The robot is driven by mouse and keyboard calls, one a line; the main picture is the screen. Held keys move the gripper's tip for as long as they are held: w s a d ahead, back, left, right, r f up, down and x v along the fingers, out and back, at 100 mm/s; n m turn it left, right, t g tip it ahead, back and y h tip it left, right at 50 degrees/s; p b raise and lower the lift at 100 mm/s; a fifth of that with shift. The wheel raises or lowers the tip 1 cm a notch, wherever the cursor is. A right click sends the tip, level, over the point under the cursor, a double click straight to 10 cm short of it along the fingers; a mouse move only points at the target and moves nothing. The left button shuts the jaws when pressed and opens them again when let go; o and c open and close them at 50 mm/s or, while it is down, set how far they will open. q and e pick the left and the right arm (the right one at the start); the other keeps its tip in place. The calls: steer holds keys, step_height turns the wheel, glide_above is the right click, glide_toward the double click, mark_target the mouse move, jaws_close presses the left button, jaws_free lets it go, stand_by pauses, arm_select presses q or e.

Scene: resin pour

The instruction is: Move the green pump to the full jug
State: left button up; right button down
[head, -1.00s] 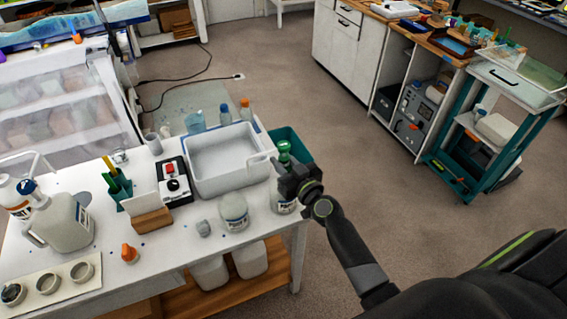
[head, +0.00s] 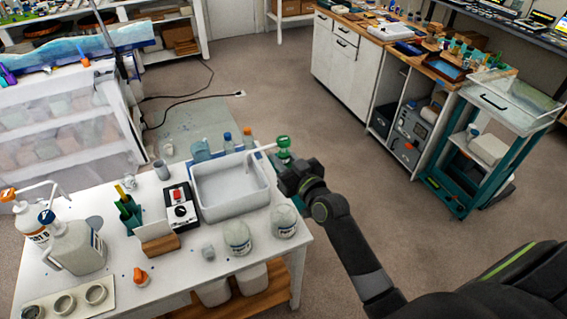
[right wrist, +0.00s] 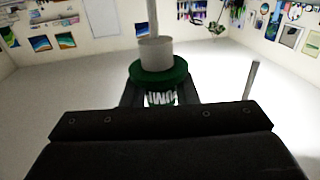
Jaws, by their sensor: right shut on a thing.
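The green pump (head: 284,142) is in my right gripper (head: 290,165), which is shut on it. It is held up beyond the table's right end, with its pale spout pointing left over the white tub. In the right wrist view its green collar (right wrist: 160,76) sits between the fingers. I cannot tell which is full. My left gripper is out of view.
A white tub (head: 230,213) and a black control box (head: 180,205) stand behind the jugs.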

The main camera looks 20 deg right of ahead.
mark_target(283, 139)
steer(key=shift+r, duration=5.3)
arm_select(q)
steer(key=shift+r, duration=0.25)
